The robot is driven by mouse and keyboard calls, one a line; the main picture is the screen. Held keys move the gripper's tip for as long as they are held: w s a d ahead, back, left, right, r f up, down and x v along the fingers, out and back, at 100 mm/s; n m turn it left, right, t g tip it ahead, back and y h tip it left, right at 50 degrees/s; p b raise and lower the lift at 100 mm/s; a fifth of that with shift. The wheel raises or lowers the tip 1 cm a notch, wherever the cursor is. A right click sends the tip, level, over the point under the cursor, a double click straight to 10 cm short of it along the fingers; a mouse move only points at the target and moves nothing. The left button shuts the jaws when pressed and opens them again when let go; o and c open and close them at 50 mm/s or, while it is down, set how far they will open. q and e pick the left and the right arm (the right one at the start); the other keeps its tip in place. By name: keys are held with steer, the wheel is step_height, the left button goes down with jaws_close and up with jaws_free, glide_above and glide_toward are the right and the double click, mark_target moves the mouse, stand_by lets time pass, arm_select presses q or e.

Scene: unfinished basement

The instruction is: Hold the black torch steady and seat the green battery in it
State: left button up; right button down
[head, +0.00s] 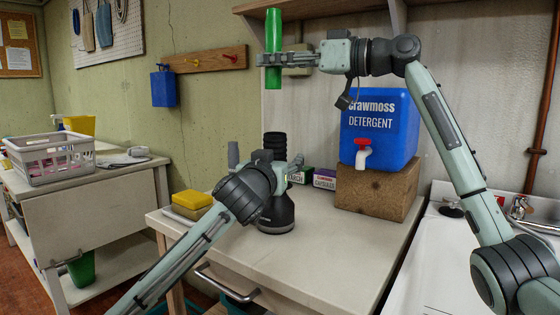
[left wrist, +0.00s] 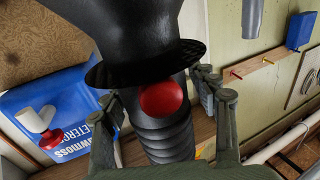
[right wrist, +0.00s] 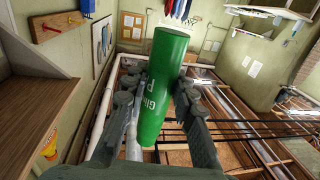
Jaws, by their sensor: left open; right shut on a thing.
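The black torch (head: 277,215) stands upright on the white worktop, wide end down and ribbed barrel (head: 275,145) up. My left arm partly hides it in the head view. In the left wrist view, the open fingers of my left gripper (left wrist: 157,92) lie on either side of the torch (left wrist: 165,135), with its red button (left wrist: 163,98) between them. My right gripper (head: 273,60) is shut on the green battery (head: 273,30) and holds it upright, high above the torch's top. The battery (right wrist: 163,85) also fills the jaws in the right wrist view.
A blue detergent container (head: 385,135) stands on a brown block (head: 375,190) right of the torch. Small boxes (head: 322,178) stand behind the torch, and yellow sponges (head: 192,200) lie to its left. The worktop's front (head: 330,255) is clear. A shelf (head: 290,8) hangs above.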

arm_select(q)
jaws_close()
stand_by(0.5)
